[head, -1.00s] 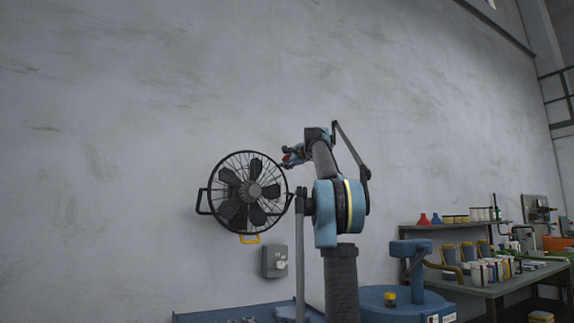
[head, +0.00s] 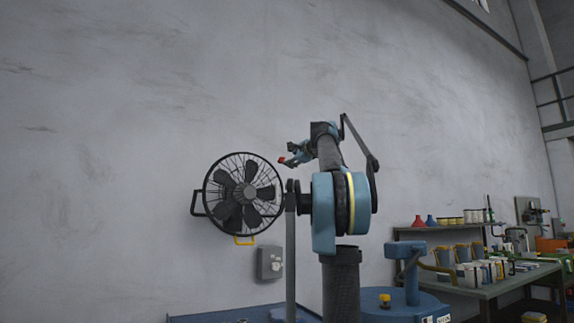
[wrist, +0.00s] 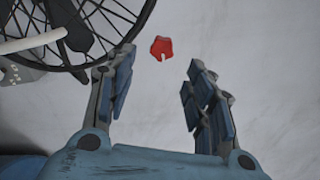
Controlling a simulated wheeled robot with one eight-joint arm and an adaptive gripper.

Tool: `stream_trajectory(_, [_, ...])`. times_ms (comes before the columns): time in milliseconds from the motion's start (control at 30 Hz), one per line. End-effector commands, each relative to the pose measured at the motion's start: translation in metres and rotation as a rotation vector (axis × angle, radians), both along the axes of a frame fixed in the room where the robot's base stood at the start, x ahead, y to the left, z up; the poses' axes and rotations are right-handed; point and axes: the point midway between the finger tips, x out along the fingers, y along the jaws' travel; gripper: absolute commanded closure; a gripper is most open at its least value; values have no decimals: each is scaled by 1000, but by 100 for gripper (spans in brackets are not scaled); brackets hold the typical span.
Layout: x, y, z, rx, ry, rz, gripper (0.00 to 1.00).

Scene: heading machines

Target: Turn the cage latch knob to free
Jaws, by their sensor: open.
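A red knob (wrist: 162,47) shows in the wrist view close to the rim of the black wire fan cage (wrist: 134,30). It lies between and slightly beyond the tips of my gripper (wrist: 161,65), with a visible gap to each finger. My gripper is open and holds nothing. In the head view, the round fan cage (head: 208,181) is beside the wall at the left of my arm. The red knob (head: 282,160) is at its upper right, just left of my gripper (head: 293,157). How the knob joins the cage is not clear.
A grey switch box (head: 270,263) is on the wall below the fan. A grey post (head: 290,250) stands just right of the fan. A workbench (head: 500,285) with jars and cans is at the right. The wall above the fan is bare.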

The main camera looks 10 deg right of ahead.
Motion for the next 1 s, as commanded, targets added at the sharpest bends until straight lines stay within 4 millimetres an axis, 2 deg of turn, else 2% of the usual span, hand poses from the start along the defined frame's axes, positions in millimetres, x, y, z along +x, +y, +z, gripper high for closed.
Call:
stream_trajectory(100, [-14,-5,0,0,0,-1,51])
stream_trajectory(300, [-24,-9,0,0,0,-1,51])
stream_trajectory(867, [-25,-8,-1,-1,0,1,51])
stream_trajectory(1000, [-32,4,-16,-48,8,30,51])
